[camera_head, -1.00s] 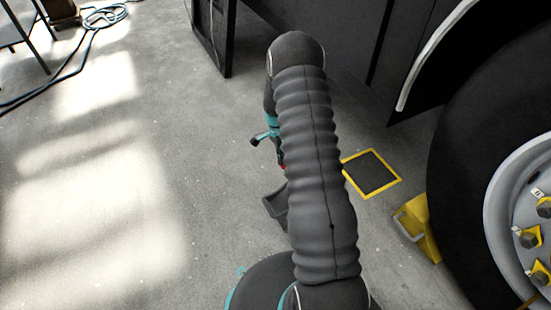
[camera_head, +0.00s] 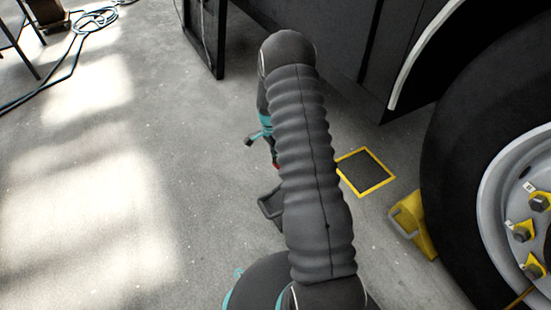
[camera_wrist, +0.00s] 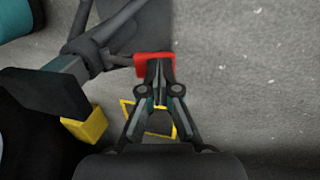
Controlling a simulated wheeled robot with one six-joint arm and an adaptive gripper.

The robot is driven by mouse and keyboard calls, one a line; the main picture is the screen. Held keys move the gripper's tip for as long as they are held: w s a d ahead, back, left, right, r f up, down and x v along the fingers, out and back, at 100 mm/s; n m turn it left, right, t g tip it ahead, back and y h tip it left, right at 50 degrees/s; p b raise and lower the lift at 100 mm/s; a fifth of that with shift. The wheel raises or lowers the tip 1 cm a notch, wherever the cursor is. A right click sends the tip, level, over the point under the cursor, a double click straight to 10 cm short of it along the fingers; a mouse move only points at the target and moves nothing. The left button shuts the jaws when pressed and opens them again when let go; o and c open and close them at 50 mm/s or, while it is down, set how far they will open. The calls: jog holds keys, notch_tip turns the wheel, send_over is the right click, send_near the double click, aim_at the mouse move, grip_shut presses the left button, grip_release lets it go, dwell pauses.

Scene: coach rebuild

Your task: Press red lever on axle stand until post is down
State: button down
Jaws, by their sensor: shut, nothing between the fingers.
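The red lever pad (camera_wrist: 143,66) shows in the wrist view at the end of a grey arm of the axle stand (camera_wrist: 104,42). My gripper (camera_wrist: 159,66) is shut and empty. Its fingertips overlap the pad in the picture; I cannot tell whether they touch it. In the head view my arm hides most of the stand. A bit of red (camera_head: 276,164) and a grey foot-like part (camera_head: 269,204) show at the arm's left edge. I cannot make out how high the post stands.
A large wheel (camera_head: 450,150) stands at the right with a yellow chock (camera_head: 409,222) beside it. A yellow-edged dark square (camera_head: 365,172) lies on the floor. A dark vehicle body is behind. The floor at left is clear, with a hose (camera_head: 97,20) far off.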

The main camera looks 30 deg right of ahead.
jog(key=shift+r, duration=0.25)
jog(key=s+p+v, duration=0.1)
jog(key=p+v, duration=0.2)
jog(key=v, duration=1.1)
jog(key=shift+s, duration=0.2)
jog(key=shift+r, duration=0.15)
